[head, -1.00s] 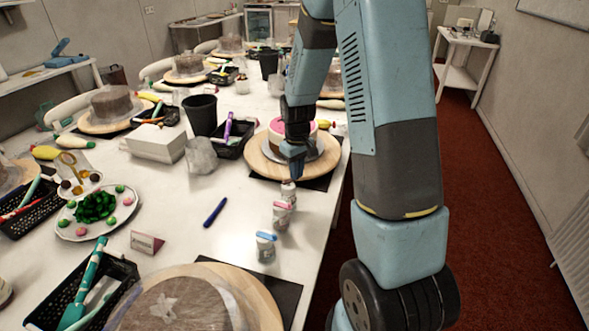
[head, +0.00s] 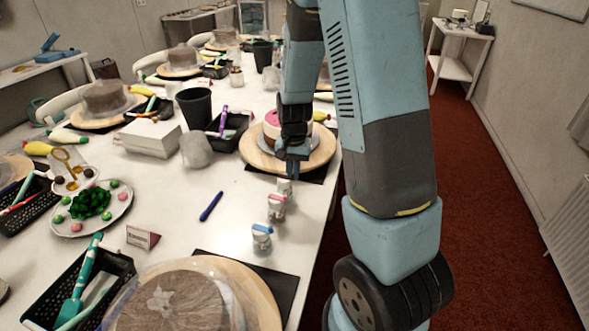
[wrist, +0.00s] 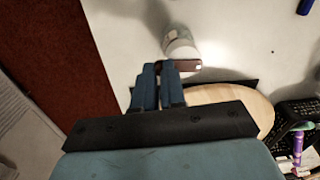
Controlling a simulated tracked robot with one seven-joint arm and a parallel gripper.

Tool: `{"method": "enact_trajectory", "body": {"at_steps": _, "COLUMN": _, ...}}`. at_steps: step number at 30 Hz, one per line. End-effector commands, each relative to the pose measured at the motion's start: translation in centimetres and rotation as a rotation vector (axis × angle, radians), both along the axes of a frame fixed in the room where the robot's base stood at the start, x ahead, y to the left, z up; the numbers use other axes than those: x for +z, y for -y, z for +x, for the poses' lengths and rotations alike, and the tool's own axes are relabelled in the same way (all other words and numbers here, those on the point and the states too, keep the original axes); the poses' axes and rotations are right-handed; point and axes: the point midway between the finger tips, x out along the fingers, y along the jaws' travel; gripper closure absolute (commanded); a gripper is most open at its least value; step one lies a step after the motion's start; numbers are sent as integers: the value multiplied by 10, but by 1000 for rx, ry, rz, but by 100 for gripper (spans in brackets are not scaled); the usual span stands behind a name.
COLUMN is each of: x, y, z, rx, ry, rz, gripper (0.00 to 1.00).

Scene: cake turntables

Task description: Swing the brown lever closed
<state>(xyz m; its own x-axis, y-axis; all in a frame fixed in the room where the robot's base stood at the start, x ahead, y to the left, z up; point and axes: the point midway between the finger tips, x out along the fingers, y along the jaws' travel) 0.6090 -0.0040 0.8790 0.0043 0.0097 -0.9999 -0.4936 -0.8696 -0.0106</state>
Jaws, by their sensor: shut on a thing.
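The brown lever (wrist: 184,66) shows in the wrist view as a short bar with a pale end, across the near side of a small whitish jar (wrist: 181,43). My gripper (wrist: 158,72) is at the lever's left end, its two blue fingers close together and shut on it. The fingers partly hide that end. In the head view my gripper (head: 293,170) points down just behind the farthest small jar (head: 284,188); the lever is too small there to tell its angle.
Two more small jars, one with a pink top (head: 276,207) and one with a blue top (head: 262,237), stand nearer along the table edge. A cake turntable (head: 262,158) is behind the gripper. A blue pen (head: 211,206) lies to the left, with bare table around it.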

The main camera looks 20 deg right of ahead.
Motion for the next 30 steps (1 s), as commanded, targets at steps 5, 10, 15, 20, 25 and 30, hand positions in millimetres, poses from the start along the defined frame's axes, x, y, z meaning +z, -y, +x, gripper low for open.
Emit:
{"method": "enact_trajectory", "body": {"at_steps": 5, "x": 0, "y": -2, "z": -2, "rx": -71, "ry": 1, "rz": -1, "gripper": 100}}
{"method": "enact_trajectory", "body": {"at_steps": 10, "x": 0, "y": -4, "z": -4, "rx": -108, "ry": 1, "rz": -1, "gripper": 100}}
{"method": "enact_trajectory", "body": {"at_steps": 15, "x": 0, "y": -4, "z": -4, "rx": -121, "ry": 1, "rz": 0, "gripper": 100}}
{"method": "enact_trajectory", "body": {"at_steps": 20, "x": 0, "y": -4, "z": -4, "rx": -121, "ry": 1, "rz": 0, "gripper": 100}}
{"method": "enact_trajectory", "body": {"at_steps": 25, "x": 0, "y": -4, "z": -4, "rx": -121, "ry": 1, "rz": 0, "gripper": 88}}
{"method": "enact_trajectory", "body": {"at_steps": 30, "x": 0, "y": -4, "z": -4, "rx": -120, "ry": 1, "rz": 0, "gripper": 72}}
